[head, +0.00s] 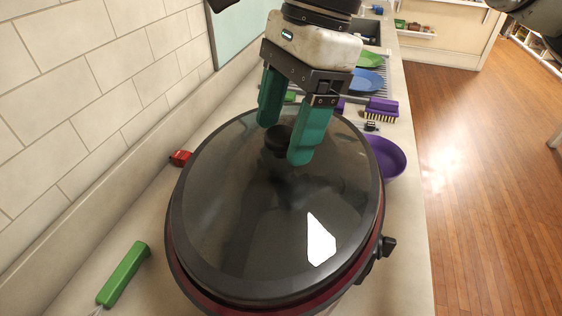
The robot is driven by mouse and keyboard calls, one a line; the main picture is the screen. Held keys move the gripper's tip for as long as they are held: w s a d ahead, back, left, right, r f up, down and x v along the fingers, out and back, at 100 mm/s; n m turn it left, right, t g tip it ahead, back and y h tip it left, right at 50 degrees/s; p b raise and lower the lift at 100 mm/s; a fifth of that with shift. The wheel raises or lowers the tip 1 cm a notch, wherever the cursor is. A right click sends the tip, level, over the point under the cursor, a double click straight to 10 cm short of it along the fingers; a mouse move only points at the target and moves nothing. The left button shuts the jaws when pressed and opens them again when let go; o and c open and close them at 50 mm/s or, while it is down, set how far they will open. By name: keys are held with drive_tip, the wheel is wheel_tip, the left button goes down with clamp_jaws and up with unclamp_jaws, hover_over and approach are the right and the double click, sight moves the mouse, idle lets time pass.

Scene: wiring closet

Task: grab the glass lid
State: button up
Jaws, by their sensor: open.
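The glass lid (250,220) is large, round and dark, with a black knob (278,139) at its middle. It lies on a round dark red appliance (180,262) on the counter. My gripper (287,143) comes down from above with its two green fingers, one on each side of the knob. The fingers are open with a gap around the knob. I cannot tell whether either finger touches the knob or the glass.
A green-handled tool (124,274) lies at the lower left, and a small red object (180,157) sits by the wall. A purple bowl (387,158), a purple brush (381,108) and a blue plate (366,81) are behind at the right. The tiled wall (80,95) borders the left.

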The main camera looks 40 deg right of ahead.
drive_tip(key=shift+c, duration=0.4)
clamp_jaws()
idle(0.4)
